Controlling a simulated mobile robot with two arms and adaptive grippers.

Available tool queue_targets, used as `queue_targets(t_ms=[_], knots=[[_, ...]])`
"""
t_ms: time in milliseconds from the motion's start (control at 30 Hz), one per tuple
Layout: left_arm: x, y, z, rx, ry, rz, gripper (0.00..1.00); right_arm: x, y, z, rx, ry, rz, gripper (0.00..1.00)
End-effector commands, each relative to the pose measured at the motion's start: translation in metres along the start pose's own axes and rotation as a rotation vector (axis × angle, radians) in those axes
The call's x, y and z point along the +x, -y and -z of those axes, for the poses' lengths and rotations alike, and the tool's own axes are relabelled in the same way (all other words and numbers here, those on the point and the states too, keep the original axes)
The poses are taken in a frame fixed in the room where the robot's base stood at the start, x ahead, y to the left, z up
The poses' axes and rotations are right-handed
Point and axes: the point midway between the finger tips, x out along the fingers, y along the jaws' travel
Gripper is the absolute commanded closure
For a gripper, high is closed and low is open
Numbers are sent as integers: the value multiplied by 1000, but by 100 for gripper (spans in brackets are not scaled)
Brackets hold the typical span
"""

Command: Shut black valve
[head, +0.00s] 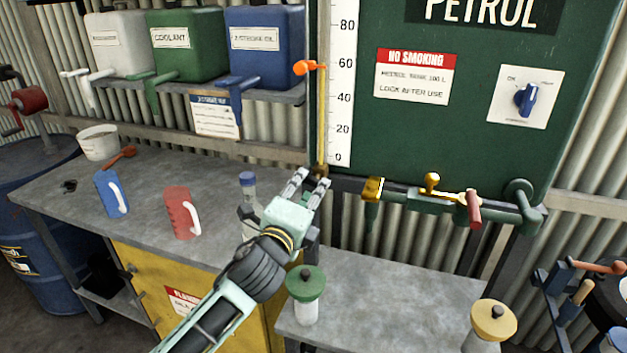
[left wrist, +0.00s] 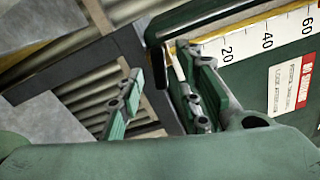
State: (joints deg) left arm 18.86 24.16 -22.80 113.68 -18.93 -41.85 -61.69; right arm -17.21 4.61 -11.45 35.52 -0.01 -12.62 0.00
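My left gripper (head: 310,186) is open, its two fingers apart, just below the lower left corner of the green petrol tank. In the left wrist view the open fingers (left wrist: 160,98) show with a gap between them. A short black bar (left wrist: 157,62) shows at the tank corner, beyond the gap; it may be the black valve's handle, but I cannot tell for sure. In the head view a small brownish fitting (head: 320,170) at the foot of the level gauge is partly hidden by the fingertips. My right gripper is not in view.
An orange lever (head: 310,67) sits at the gauge's upper part. A pipe with a brass valve (head: 432,182) and red handle (head: 474,208) runs under the tank. A clear bottle (head: 248,205) stands beside my arm; a green-lidded jar (head: 306,292) is below it.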

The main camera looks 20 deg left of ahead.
Motion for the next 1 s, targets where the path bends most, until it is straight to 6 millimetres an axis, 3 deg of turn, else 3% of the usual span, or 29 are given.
queue_targets(t_ms=[233,633,1000], knots=[[32,1,0,-2,1,-2,67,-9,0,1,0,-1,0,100],[40,-1,0,-3,0,-2,67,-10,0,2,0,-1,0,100],[40,-1,0,-3,0,-2,100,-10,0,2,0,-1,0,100]])
